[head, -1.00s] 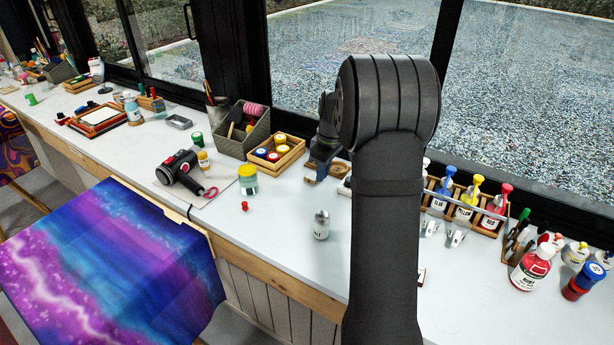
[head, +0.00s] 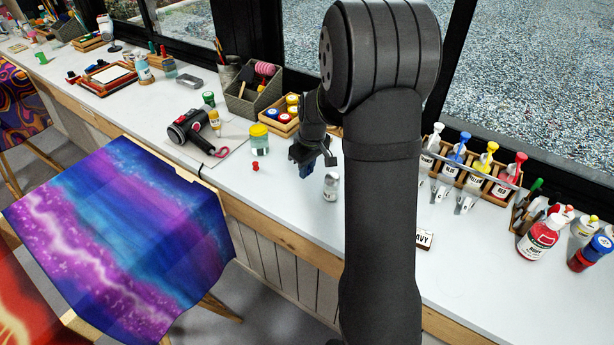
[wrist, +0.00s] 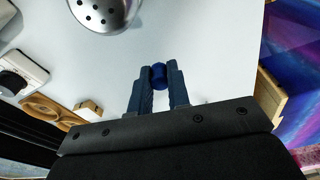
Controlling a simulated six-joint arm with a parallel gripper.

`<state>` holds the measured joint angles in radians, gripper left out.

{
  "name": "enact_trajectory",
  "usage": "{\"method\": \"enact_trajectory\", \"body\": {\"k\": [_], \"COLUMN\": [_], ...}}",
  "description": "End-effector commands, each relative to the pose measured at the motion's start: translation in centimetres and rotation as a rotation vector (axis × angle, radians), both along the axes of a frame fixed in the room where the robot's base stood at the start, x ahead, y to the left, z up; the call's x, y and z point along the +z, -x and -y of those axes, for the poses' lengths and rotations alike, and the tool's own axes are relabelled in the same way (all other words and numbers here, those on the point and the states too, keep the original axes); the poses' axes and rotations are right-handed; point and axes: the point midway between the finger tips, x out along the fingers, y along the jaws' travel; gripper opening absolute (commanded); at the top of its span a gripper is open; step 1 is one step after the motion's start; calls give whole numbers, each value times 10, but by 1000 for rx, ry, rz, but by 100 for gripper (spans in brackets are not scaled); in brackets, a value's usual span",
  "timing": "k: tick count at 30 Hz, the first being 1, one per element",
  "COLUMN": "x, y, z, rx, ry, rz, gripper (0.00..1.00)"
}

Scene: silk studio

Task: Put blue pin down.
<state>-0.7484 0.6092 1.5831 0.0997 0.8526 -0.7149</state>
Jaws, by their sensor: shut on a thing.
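My gripper (wrist: 158,80) is shut on the blue pin (wrist: 158,75), whose round blue head shows between the fingertips in the wrist view. The rest of the pin is hidden by the fingers. In the head view my gripper (head: 305,165) is over the white counter (head: 235,180), between a yellow-lidded jar and a metal shaker. The pin is too small there to make out clearly. How far it is above the counter is hard to tell.
The metal shaker (head: 331,186) stands close by and also shows in the wrist view (wrist: 105,12). A red pin (head: 256,167) is near the yellow-lidded jar (head: 259,140). The bottle rack (head: 470,178) stands to the right. Bare counter lies around the gripper.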

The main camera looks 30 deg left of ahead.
Motion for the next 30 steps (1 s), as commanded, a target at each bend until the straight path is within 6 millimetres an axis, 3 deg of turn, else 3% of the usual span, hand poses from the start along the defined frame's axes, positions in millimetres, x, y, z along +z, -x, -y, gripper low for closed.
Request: {"method": "enact_trajectory", "body": {"k": [7, 18, 19, 21, 30], "x": [-33, -37, -36, -36, -35], "y": [0, 0, 0, 0, 0], "z": [0, 0, 0, 0, 0], "rx": [0, 1, 1, 1, 1], "ry": [2, 1, 0, 0, 0], "rz": [-2, -1, 0, 0, 0], "gripper": [0, 0, 22, 36, 38]}}
